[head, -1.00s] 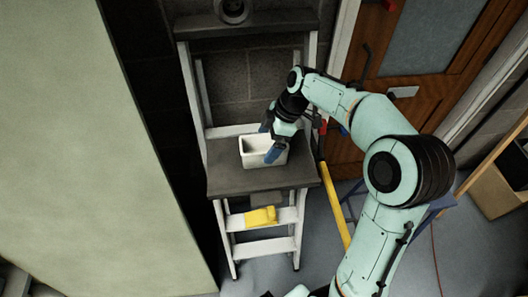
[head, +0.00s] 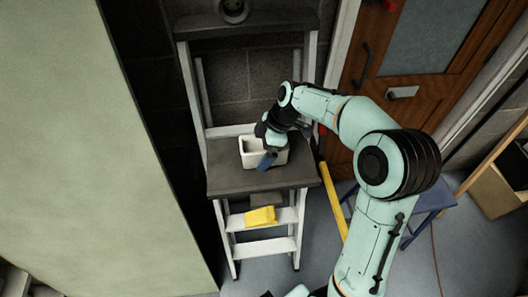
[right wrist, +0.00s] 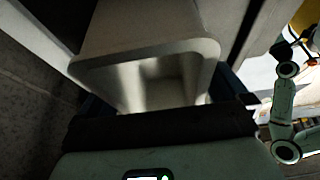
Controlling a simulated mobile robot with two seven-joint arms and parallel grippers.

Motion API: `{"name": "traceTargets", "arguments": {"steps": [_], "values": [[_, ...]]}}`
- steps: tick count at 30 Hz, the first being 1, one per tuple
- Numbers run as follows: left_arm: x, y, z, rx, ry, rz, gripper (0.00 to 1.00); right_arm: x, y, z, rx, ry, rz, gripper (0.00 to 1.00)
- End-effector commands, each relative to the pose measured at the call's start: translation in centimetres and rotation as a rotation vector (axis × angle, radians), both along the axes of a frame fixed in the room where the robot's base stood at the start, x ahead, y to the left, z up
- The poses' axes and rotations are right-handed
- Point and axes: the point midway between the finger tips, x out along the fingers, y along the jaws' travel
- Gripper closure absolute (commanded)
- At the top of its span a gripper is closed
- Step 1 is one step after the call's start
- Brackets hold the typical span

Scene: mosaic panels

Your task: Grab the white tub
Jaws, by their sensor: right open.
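The white tub (head: 279,157) is an open rectangular container standing upright on the dark top platform (head: 225,182) of a stepladder. My right gripper (head: 264,148) is over the tub, with one blue finger in front of its near wall; the other finger is mostly hidden. In the right wrist view the tub (right wrist: 150,50) fills the middle, its open mouth facing the camera. The dark blue fingers of the right gripper (right wrist: 165,95) are apart, one on each side of the tub. I cannot tell whether they touch it. My left gripper is not in view.
A yellow cloth-like item (head: 261,216) lies on a lower ladder step. A yellow pole (head: 334,203) stands right of the ladder, near a blue stool (head: 432,203). A large pale panel (head: 85,150) fills the left, and a wooden door (head: 425,85) is behind right.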

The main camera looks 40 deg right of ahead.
Motion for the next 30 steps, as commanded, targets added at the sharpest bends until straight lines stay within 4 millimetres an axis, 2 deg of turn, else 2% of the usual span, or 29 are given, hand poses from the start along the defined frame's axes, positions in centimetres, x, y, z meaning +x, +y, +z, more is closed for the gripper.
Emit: {"name": "traceTargets", "arguments": {"steps": [16, 17, 21, 22, 30], "values": [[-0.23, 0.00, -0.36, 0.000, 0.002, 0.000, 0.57, 0.02, 0.01, -0.25, 0.000, 0.000, 0.000, 0.00], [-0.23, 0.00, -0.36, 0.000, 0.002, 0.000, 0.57, 0.02, 0.01, -0.25, 0.000, 0.000, 0.000, 0.06], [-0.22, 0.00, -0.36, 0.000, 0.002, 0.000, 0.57, 0.01, 0.00, -0.26, 0.000, 0.000, 0.000, 0.52], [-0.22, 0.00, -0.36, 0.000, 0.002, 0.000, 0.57, 0.01, 0.00, -0.26, 0.000, 0.000, 0.000, 0.58], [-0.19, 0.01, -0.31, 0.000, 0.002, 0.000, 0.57, 0.03, 0.01, -0.20, 0.000, 0.000, 0.000, 0.58]]}}
